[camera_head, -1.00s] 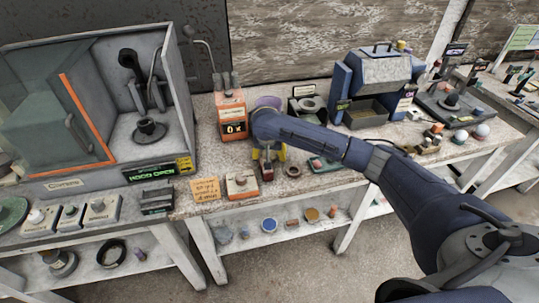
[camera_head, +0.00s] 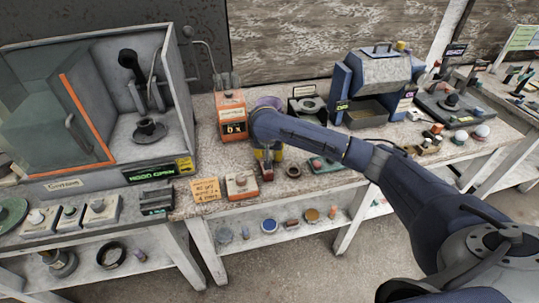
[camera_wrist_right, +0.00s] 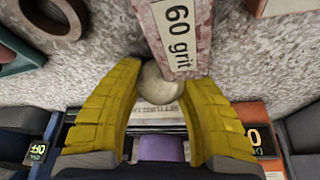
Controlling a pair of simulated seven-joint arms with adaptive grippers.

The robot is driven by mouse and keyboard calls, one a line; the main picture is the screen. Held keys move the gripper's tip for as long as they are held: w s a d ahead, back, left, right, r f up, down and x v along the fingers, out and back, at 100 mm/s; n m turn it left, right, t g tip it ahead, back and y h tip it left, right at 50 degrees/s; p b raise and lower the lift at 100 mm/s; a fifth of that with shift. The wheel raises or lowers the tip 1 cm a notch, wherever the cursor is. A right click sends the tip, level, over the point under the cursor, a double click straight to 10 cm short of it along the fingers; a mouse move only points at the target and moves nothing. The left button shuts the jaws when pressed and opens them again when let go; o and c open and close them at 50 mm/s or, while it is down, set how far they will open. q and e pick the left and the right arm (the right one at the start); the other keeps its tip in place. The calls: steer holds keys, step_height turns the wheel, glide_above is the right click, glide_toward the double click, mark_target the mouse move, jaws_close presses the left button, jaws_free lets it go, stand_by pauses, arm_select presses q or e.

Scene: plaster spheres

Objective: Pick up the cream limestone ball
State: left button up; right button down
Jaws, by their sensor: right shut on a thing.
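My right gripper (camera_wrist_right: 163,80) has its yellow fingers shut on a cream ball (camera_wrist_right: 158,85), low over the bench. A pinkish block marked "60 grit" (camera_wrist_right: 180,35) lies right against the ball in the wrist view and covers part of it. In the head view my right gripper (camera_head: 267,157) is beside an orange-red box with a display, and the ball is hidden there. The block shows just in front of the fingers (camera_head: 267,174). My left gripper is not in view.
A dark ring (camera_head: 293,171) and a green tray (camera_head: 324,165) lie to the right. Other balls (camera_head: 482,132) sit far right. A glass-fronted hood (camera_head: 60,120) stands left.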

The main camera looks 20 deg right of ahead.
step_height(320, 180, up, 20)
stand_by(0.7)
